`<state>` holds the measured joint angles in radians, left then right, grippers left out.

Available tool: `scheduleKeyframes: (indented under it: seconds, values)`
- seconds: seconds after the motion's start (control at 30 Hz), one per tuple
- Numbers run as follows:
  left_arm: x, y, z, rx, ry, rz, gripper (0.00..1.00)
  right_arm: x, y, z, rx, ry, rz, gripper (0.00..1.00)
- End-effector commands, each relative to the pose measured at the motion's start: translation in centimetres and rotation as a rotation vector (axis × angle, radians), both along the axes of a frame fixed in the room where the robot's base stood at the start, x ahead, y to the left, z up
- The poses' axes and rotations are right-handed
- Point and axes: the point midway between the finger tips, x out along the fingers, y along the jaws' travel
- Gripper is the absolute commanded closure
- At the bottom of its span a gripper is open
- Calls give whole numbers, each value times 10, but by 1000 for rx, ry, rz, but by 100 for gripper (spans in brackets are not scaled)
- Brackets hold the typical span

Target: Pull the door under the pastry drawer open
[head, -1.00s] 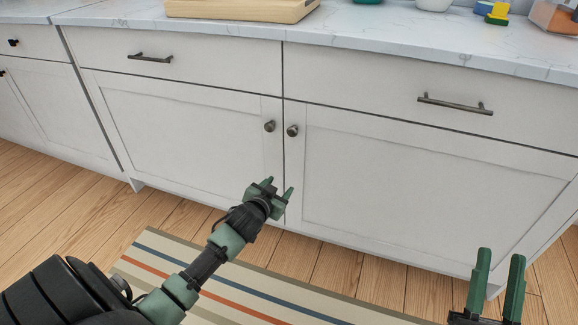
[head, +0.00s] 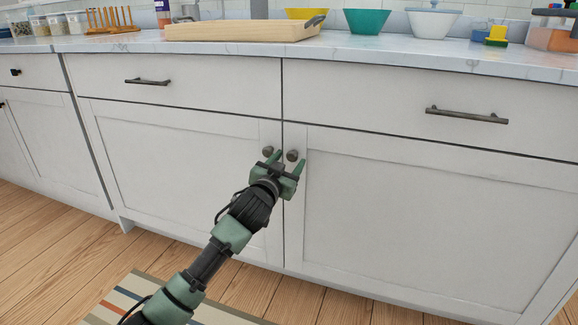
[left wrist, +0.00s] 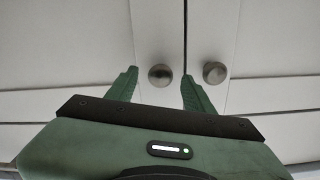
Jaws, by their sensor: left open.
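Two white doors, a left door (head: 180,160) and a right door (head: 420,210), stand shut side by side, each under a drawer. Nothing in view marks which drawer is the pastry one. The left door's round dark knob (head: 267,151) and the right door's knob (head: 292,155) sit by the centre gap. My left gripper (head: 288,160) is open in front of the right door's knob. In the left wrist view, which looks upside down, this knob (left wrist: 160,75) lies between the open fingers, and the left door's knob (left wrist: 215,72) is outside them. Contact cannot be told. My right gripper is out of view.
The left drawer (head: 190,75) and right drawer (head: 400,100) are shut, with bar handles. The counter above holds a wooden tray (head: 240,31), a teal bowl (head: 366,21) and other items. A striped rug (head: 135,290) lies on the wooden floor.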

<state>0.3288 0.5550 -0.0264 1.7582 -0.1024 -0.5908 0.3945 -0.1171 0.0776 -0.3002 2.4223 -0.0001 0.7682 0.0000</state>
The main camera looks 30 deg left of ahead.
Motion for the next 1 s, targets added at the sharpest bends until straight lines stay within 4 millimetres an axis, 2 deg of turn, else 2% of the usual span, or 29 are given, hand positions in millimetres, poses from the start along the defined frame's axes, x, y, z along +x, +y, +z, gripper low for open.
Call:
scheduleKeyframes:
  seconds: [0.1, 0.37, 0.5, 0.57, 1.0]
  values:
    - [6, 2, 0, 1, -1, 1, 48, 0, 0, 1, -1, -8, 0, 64]
    - [7, 2, 0, 1, 0, 0, 48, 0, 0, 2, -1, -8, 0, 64]
    - [7, 2, 0, 1, 0, 0, 87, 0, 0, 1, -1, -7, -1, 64]
    - [7, 2, 0, 1, 0, 0, 100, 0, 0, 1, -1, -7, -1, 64]
    - [6, 2, 0, 1, 1, 0, 100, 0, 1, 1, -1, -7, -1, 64]
